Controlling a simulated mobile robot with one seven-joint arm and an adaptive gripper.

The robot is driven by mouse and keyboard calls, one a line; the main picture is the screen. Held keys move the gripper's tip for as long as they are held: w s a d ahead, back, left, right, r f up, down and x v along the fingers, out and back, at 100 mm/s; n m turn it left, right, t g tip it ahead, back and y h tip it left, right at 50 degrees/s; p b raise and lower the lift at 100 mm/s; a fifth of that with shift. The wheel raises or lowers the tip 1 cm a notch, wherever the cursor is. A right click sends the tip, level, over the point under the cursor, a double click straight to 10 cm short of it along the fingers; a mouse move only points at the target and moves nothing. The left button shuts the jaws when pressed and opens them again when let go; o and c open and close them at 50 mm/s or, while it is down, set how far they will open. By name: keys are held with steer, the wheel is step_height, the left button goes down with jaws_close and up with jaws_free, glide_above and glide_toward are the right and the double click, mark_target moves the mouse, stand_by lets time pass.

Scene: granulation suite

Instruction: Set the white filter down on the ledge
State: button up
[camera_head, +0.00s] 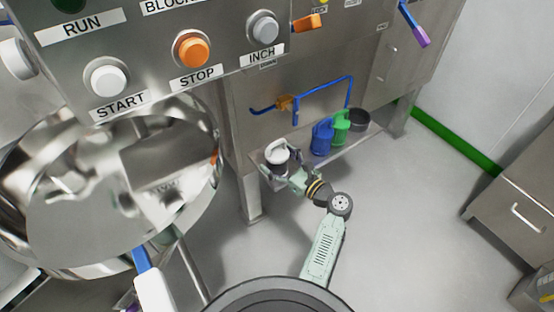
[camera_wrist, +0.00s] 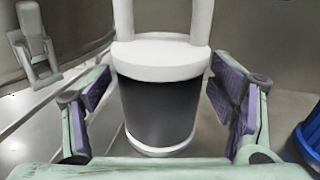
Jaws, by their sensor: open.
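The white filter (camera_wrist: 160,58) has a white top with a handle, a dark grey body and a white bottom rim. In the wrist view it stands upright between the two fingers of my gripper (camera_wrist: 160,100), with gaps on both sides. In the head view the filter (camera_head: 276,153) is at the left end of the steel ledge (camera_head: 335,160). It appears to rest on the ledge. My gripper (camera_head: 283,166) is open around it. The filter's far side is hidden.
To the right on the ledge stand a blue can (camera_head: 322,137), a green can (camera_head: 340,127) and a dark round container (camera_head: 359,119). The blue one also edges into the wrist view (camera_wrist: 310,138). Blue piping (camera_head: 325,86) runs above. A large steel drum (camera_head: 110,190) is at left.

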steer(key=b+v, duration=0.1)
steer(key=v, duration=1)
steer(key=shift+s+d, duration=0.25)
steer(key=shift+d, duration=0.05)
